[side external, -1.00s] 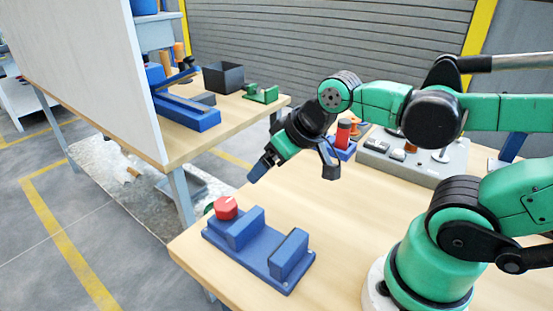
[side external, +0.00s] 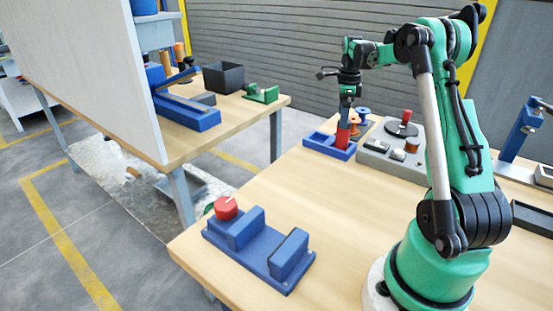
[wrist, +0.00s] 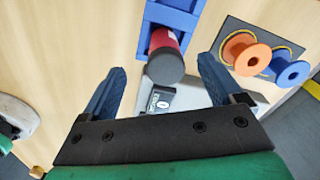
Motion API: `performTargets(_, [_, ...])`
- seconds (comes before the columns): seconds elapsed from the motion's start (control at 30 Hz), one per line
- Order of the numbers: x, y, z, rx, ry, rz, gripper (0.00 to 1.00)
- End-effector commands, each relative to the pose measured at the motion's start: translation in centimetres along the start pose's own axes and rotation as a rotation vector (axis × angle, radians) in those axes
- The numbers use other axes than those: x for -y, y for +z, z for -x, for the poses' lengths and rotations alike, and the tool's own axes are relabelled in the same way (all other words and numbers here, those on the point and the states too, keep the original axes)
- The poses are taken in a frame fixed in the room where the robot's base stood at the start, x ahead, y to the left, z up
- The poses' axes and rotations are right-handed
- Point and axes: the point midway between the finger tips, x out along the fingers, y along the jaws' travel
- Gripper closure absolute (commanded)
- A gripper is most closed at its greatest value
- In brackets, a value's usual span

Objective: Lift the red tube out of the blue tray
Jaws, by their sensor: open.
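The red tube (side external: 342,138) stands upright in the blue tray (side external: 316,140) at the far left part of the table. In the wrist view the red tube (wrist: 166,40) shows a dark round end toward the camera, and part of the blue tray (wrist: 172,17) lies beyond it. My gripper (side external: 346,116) points straight down over the tube. In the wrist view my gripper (wrist: 162,66) is open, with one blue finger on each side of the tube's dark end. Gaps show on both sides, and no finger visibly touches the tube. The tube's foot is hidden.
Beside the tray are an orange spool (wrist: 246,52) and a blue spool (wrist: 290,70) on a dark plate. A grey control box (side external: 395,160) stands to the tray's right. A blue fixture (side external: 262,246) with a red knob sits at the front left. The table's middle is clear.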

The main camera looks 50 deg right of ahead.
Motion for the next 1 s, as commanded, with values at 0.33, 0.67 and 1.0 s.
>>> performTargets(0.33, [0.4, -0.8, -3.6, -0.004, 0.014, -0.069, 0.13])
performTargets(0.67, [0.4, -0.8, -6.2, -0.004, 0.013, -0.066, 0.13])
performTargets(1.0, [0.4, -0.8, -6.1, -0.004, 0.012, -0.066, 0.59])
